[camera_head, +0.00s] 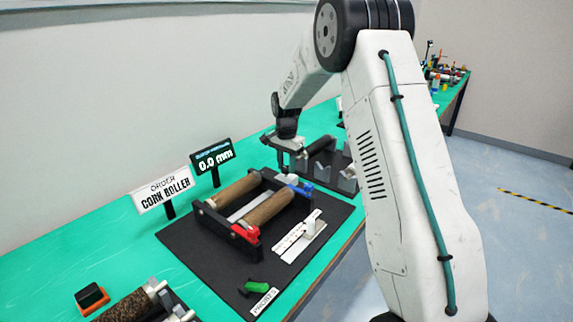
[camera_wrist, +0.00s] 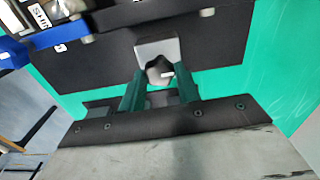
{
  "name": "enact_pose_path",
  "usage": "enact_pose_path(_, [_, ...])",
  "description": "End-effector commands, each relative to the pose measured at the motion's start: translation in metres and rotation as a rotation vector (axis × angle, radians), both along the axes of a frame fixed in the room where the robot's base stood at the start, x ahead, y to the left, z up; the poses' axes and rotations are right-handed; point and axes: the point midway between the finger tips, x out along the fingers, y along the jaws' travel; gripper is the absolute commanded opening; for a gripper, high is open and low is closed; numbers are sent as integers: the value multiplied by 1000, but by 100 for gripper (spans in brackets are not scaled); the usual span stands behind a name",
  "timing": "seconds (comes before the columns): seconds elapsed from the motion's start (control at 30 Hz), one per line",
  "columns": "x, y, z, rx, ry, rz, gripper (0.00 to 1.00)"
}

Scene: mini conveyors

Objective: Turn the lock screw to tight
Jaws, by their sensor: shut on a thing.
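My gripper (camera_wrist: 160,78) shows in the wrist view with its two green fingers on either side of a small grey metal knob, the lock screw (camera_wrist: 157,67). The fingers are shut on it. The screw sits at a light grey block (camera_wrist: 158,46) on the dark frame. In the head view my gripper (camera_head: 288,152) points down at the far end of the mini conveyor (camera_head: 205,217), near the blue part (camera_head: 300,190). The screw is too small and covered to make out there. Its turn angle cannot be told.
The conveyor carries two brown rollers (camera_head: 268,208) and a red part (camera_head: 246,232) on a black mat (camera_head: 180,238). A white gauge (camera_head: 299,237) and a green object (camera_head: 257,286) lie in front. A display (camera_head: 212,156) reads 0.0 mm; an order sign (camera_head: 163,188) reads CORK ROLLER.

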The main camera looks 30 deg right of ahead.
Motion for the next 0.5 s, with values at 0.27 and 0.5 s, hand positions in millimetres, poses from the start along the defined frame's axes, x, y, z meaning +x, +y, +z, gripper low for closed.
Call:
enact_pose_path(0.27, [1,0,1,-1,-3,-43,10])
enact_pose_path(0.5, [1,0,1,-1,-4,-46,10])
